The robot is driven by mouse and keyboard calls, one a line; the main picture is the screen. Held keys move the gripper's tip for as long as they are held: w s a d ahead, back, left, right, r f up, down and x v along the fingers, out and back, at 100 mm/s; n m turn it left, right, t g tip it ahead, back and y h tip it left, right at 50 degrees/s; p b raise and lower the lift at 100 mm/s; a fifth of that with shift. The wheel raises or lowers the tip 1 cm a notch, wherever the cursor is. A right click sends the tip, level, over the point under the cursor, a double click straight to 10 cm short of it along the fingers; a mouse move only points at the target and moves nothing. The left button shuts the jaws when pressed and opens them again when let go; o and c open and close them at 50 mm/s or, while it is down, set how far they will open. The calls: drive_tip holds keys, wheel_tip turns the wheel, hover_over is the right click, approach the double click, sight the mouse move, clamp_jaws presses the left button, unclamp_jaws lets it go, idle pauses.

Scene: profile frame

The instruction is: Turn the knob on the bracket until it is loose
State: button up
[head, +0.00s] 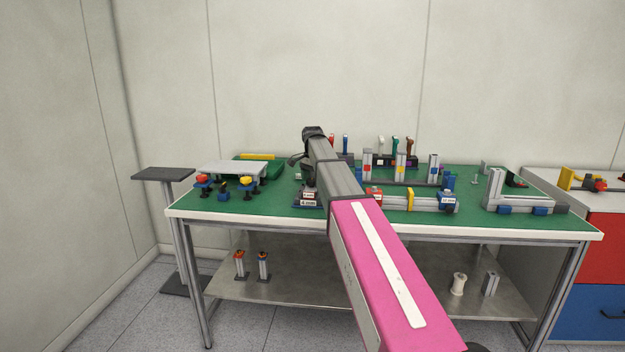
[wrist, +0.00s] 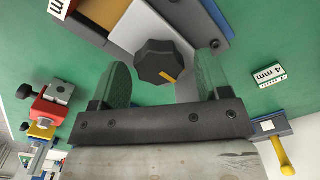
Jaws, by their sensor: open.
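The knob (wrist: 160,62) is black and many-sided, with a yellow mark on its face, in the upper middle of the wrist view. It sits against the bracket (wrist: 137,24), whose pale grey plate lies between dark grey and blue parts. My gripper (wrist: 166,76) is open, with one greenish finger on each side of the knob. A gap shows between the knob and each finger. The depth of the fingertips relative to the knob is hard to tell. In the head view my arm hides the knob, and the gripper is hard to make out.
A green-topped workbench (head: 232,206) carries several fixtures. In the wrist view a red block with a metal clamp (wrist: 48,108) is at left. A 4 mm label (wrist: 266,77) and a yellow-handled part (wrist: 281,153) are at right. A small grey stand (head: 163,174) is left of the bench.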

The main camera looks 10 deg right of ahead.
drive_tip(key=c, duration=0.9)
drive_tip(key=shift+n, duration=0.4)
drive_tip(key=n, duration=0.7)
drive_tip(key=shift+w+a, duration=0.1)
drive_tip(key=shift+a, duration=0.05)
drive_tip(key=n, duration=0.4)
drive_tip(key=shift+a+n, duration=0.15)
drive_tip(key=shift+n, duration=1.75)
